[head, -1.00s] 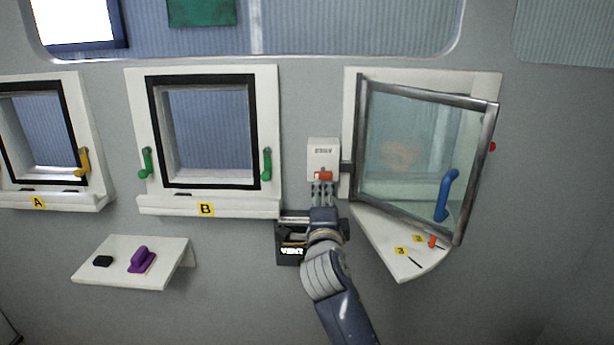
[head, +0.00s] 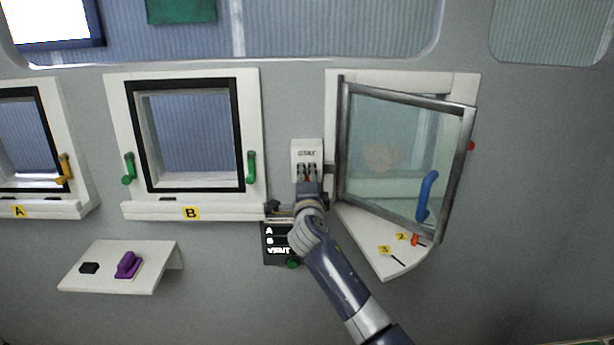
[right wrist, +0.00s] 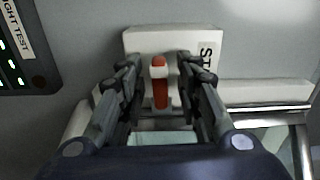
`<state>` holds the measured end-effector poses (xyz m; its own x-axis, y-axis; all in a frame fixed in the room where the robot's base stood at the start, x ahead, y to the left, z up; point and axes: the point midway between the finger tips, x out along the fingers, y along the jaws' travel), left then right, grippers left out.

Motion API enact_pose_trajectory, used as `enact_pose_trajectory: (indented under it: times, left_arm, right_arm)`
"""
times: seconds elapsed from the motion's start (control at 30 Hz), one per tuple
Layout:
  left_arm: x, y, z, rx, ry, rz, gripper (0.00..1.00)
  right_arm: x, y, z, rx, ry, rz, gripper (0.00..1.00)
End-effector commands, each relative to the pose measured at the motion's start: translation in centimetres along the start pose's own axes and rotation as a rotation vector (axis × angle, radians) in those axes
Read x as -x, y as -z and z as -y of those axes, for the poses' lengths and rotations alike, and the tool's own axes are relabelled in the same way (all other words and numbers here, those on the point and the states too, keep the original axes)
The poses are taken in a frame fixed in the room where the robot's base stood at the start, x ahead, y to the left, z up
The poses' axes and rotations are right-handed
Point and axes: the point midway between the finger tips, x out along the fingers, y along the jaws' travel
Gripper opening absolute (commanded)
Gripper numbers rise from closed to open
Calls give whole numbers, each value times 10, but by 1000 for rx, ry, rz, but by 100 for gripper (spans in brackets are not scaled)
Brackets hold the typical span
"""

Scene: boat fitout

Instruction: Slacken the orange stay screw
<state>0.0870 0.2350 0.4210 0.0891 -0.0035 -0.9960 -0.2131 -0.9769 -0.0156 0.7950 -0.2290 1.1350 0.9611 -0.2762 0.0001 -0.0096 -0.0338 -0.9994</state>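The orange stay screw (right wrist: 160,88) stands out from a white box (head: 307,147) marked STAY, on the wall left of the open window. In the head view the screw is mostly hidden by my right gripper (head: 308,174), with only a speck of orange showing. In the right wrist view my right gripper (right wrist: 157,68) is open, one finger on each side of the screw. Gaps show between the fingers and the screw. The screw looks upright there, against the white box (right wrist: 145,40). My left gripper is in neither view.
The framed glass pane (head: 400,155) stands swung out just right of the box, with a blue handle (head: 427,195). A dark panel (head: 272,245) with a green knob (head: 293,263) sits below. Window B (head: 190,140) is to the left, above a shelf (head: 115,280).

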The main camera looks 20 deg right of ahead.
Motion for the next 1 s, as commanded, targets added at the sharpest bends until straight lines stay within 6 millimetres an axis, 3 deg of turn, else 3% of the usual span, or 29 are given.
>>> enact_pose_trajectory:
  times: [0.3,0.43,0.47,0.77,1.0]
  left_arm:
    - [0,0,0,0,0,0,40]
    - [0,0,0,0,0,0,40]
    - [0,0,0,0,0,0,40]
    - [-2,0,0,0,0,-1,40]
    - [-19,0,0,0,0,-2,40]
  right_arm:
    - [-2,0,0,0,0,0,32]
    - [-2,0,0,0,0,0,2]
    - [-2,0,0,0,-1,0,0]
    - [-1,-1,-2,7,-1,1,0]
    - [-1,-1,-5,66,-1,2,0]
